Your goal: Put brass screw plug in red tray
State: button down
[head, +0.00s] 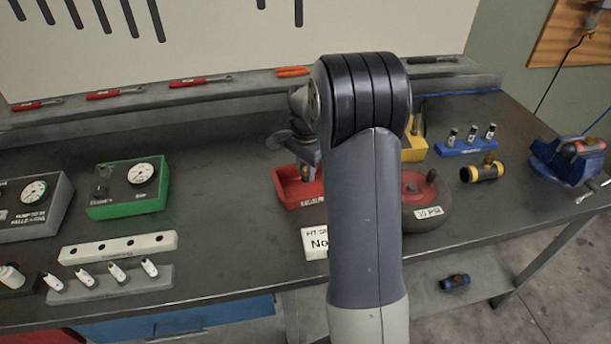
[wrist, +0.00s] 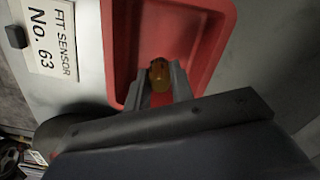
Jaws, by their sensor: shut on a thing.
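The red tray (head: 284,190) sits on the dark workbench, left of my arm in the head view. It fills the top middle of the wrist view (wrist: 117,58). My gripper (wrist: 160,82) is shut on the brass screw plug (wrist: 159,72), a small yellow-brown piece between the fingertips. The plug is over the inside of the tray in the wrist view. I cannot tell whether it touches the tray floor. In the head view my gripper (head: 308,165) is above the tray, partly hidden by my arm, and the plug is not clear.
A white "No. 63" card (wrist: 50,38) lies beside the tray. A round dark-and-red object (head: 424,196) stands to the right, with a yellow block (head: 414,150) behind it. A green gauge box (head: 128,188) is left. Bare bench lies between it and the tray.

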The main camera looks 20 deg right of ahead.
jog(key=shift+f, duration=1.35)
jog(key=shift+f, duration=0.1)
jog(key=shift+f, duration=0.15)
jog(key=c, duration=1.2)
grip_release()
jog(key=shift+c, duration=0.2)
notch_tip(320, 180, up, 12)
jog(key=shift+r+b, duration=0.25)
jog(key=shift+b, duration=0.05)
